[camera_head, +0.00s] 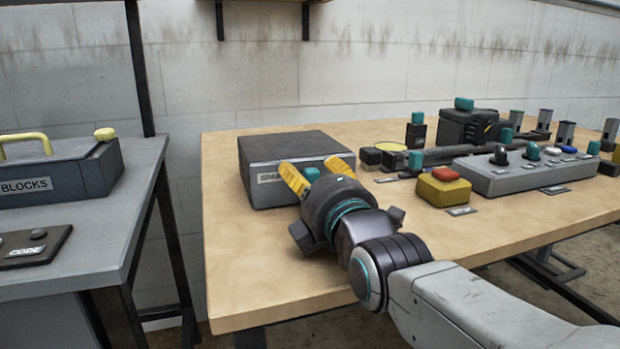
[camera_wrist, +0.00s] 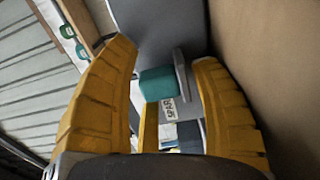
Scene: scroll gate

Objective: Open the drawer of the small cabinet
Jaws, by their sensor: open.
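The small cabinet (camera_head: 290,150) is a dark grey box on the wooden table, with a partly hidden "SPAR" label (camera_head: 270,178) on its front. A teal handle (camera_head: 311,174) shows at the front, between the yellow fingers of my gripper (camera_head: 316,173). In the wrist view the teal handle (camera_wrist: 157,85) lies between the spread fingers of my gripper (camera_wrist: 165,55), nearer the left one, with gaps visible beside it. The label (camera_wrist: 168,108) shows there too. My gripper is open. It hides much of the drawer front, so I cannot tell whether the drawer stands out at all.
Right of the cabinet stand a yellow box with a red button (camera_head: 444,187) and a grey control panel (camera_head: 520,170). A grey bench (camera_head: 90,245) with a "BLOCKS" box (camera_head: 60,180) stands at left, across a gap. The table's front left area (camera_head: 245,260) is clear.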

